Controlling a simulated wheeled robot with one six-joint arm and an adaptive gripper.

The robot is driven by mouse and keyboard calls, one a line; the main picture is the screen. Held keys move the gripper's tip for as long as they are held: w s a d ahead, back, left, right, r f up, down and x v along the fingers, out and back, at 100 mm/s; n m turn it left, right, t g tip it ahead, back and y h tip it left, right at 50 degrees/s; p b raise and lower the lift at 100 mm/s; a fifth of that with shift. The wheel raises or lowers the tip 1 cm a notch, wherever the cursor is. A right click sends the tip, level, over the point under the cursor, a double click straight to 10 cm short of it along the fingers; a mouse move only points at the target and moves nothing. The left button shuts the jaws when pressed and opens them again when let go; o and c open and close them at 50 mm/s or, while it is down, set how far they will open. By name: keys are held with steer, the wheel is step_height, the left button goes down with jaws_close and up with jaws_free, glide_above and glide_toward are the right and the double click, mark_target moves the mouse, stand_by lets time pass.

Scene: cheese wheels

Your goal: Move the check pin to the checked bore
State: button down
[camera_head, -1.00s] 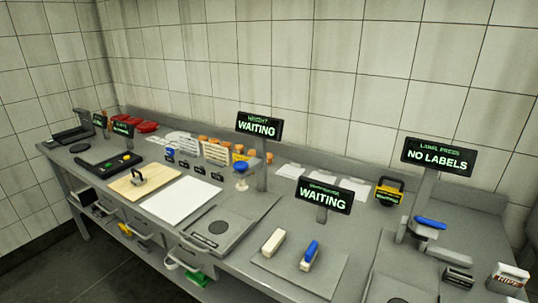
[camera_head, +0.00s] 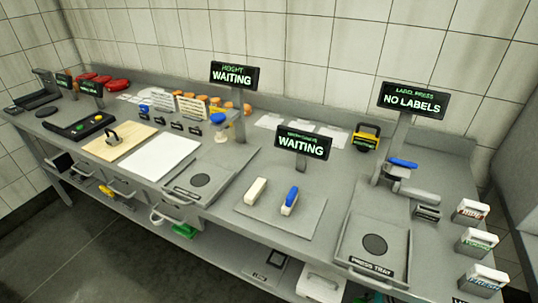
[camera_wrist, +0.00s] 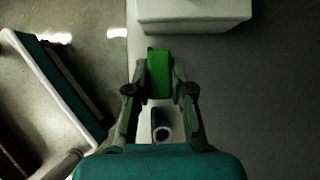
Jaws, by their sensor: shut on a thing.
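In the wrist view my gripper (camera_wrist: 159,82) is shut on a narrow green piece (camera_wrist: 159,70), held upright in the picture between the fingertips. Whether this is the check pin I cannot tell for sure. My gripper is not in the head view. No bore can be made out clearly. A black panel (camera_head: 68,124) with small red, yellow and green spots lies at the left of the bench in the head view.
The grey bench (camera_head: 225,210) carries a wooden board (camera_head: 105,149), a white sheet (camera_head: 160,159), a press tray (camera_head: 355,246) and sign screens. Stamp blocks stand at right. Below is a shelf with a green item (camera_head: 184,231). A white box (camera_wrist: 193,12) is ahead in the wrist view.

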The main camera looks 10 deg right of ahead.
steer(key=shift+r, duration=1.25)
steer(key=shift+r, duration=1.45)
